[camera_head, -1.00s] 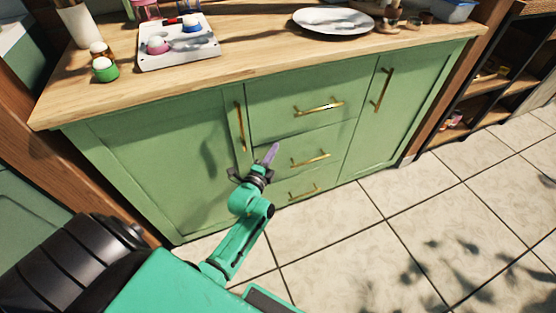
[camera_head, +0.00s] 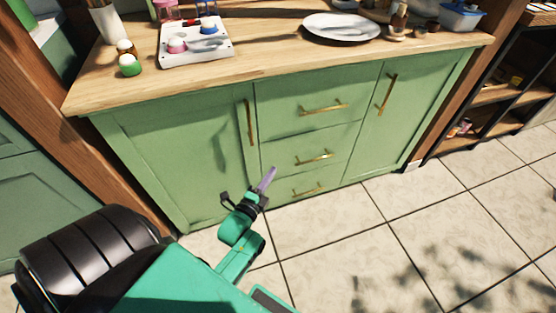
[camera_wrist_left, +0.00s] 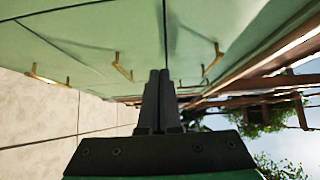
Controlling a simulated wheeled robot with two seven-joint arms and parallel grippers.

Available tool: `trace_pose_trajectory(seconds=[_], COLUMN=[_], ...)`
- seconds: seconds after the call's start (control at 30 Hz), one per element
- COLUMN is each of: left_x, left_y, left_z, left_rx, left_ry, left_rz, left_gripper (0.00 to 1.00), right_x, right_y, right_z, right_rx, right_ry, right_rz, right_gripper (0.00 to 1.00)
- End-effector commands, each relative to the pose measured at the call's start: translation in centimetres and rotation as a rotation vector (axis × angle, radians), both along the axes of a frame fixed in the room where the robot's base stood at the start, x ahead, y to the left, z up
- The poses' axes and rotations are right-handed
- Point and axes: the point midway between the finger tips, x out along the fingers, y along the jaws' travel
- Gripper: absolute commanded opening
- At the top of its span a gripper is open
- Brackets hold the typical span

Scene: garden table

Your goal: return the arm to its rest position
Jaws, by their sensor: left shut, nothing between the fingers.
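My left gripper (camera_head: 267,180) shows in the head view in front of the green cabinet (camera_head: 165,160), near the lowest drawers. Its slim fingers look purplish there and point up toward the cabinet front. In the left wrist view the gripper (camera_wrist_left: 160,75) has its two dark fingers together, with nothing held between them. The green cabinet front and brass handles (camera_wrist_left: 122,66) lie beyond the fingers. My right gripper is not in view.
The wooden countertop (camera_head: 270,62) holds a white tray (camera_head: 222,50), a plate (camera_head: 342,27), a green-based cup (camera_head: 129,69) and a blue container (camera_head: 460,20). A dark shelf unit (camera_head: 490,97) stands at the right. The tiled floor (camera_head: 350,240) is clear.

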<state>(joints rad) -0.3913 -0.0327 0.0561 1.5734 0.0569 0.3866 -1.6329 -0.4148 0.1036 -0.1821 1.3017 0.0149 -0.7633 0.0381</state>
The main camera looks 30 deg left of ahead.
Motion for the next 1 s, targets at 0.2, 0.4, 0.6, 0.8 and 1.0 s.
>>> trace_pose_trajectory(seconds=[0.2,0.4,0.6,0.8,1.0], left_x=[-1.2,-1.3,-4.9,-13.7,-23.3], left_y=[-0.1,-0.5,-3.8,-5.4,-4.6], left_z=[0.0,-1.2,-13.1,-22.9,-27.4], left_rx=[-0.001,-0.053,-0.569,-0.995,-1.171], left_ry=[-0.001,0.042,0.496,0.931,1.145], left_rz=[0.0,-0.011,0.037,0.407,0.929], left_gripper=[0.0,0.0,0.0,0.0,0.0], right_x=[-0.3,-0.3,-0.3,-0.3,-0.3], right_y=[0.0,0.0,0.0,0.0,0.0], right_z=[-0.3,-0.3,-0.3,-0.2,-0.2], right_rx=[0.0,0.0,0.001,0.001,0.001], right_ry=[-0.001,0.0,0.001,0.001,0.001], right_rz=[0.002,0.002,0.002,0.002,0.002], right_gripper=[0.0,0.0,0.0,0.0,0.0])
